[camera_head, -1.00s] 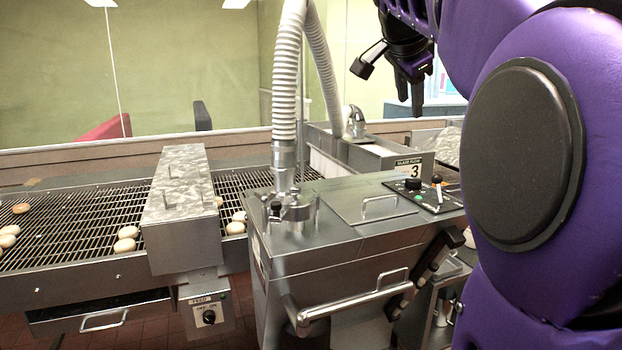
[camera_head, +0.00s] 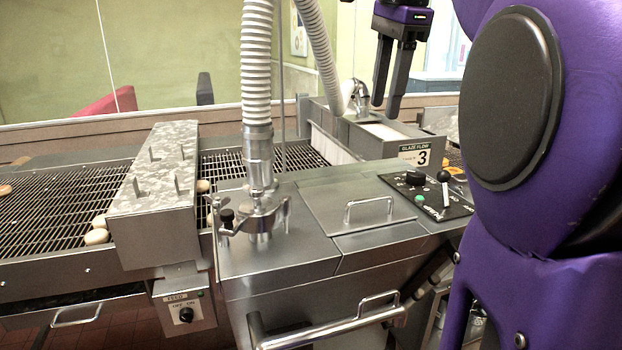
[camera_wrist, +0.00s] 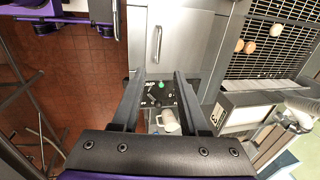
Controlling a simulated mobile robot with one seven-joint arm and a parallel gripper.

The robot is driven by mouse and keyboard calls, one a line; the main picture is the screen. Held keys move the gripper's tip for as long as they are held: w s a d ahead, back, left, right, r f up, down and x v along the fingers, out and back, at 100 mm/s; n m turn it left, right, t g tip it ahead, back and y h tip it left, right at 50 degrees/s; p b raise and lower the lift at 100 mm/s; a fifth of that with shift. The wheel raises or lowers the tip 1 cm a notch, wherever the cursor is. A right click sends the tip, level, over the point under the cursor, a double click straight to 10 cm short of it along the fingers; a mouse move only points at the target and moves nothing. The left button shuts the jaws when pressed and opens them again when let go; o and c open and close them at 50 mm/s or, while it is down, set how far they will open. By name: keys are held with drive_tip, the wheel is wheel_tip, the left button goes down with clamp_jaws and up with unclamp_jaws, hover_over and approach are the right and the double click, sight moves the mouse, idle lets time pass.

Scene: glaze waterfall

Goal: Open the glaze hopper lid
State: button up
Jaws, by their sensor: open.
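The glaze hopper lid (camera_head: 362,205) is a flat steel panel with an arched bar handle (camera_head: 369,209). It lies flush and shut in the hopper top, left of the black control panel (camera_head: 427,193). In the wrist view the lid (camera_wrist: 178,42) is at top centre, with its handle (camera_wrist: 157,43) upright in the picture. My gripper (camera_head: 384,103) is open and empty, its fingers pointing down, above and behind the hopper top in the head view. In the wrist view its fingers (camera_wrist: 159,76) frame the control panel. The gripper touches neither lid nor handle.
A ribbed hose (camera_head: 256,70) rises from a clamped fitting left of the lid. A white hose elbow (camera_head: 358,97) stands behind, near the "Glaze Flow 3" box (camera_head: 414,154). A front rail (camera_head: 325,330) projects from the hopper. A conveyor with buns (camera_head: 97,237) runs left. Space above the lid is clear.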

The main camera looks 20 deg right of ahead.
drive_tip(key=b, duration=0.6)
hover_over(364, 220)
drive_tip(key=s+x, duration=0.1)
drive_tip(key=x, duration=0.4)
drive_tip(key=s+x, duration=0.1)
drive_tip(key=x, duration=0.5)
drive_tip(key=s+x, duration=0.1)
drive_tip(key=x, duration=0.4)
drive_tip(key=shift+s+f, duration=0.15)
drive_tip(key=shift+f, duration=0.55)
clamp_jaws()
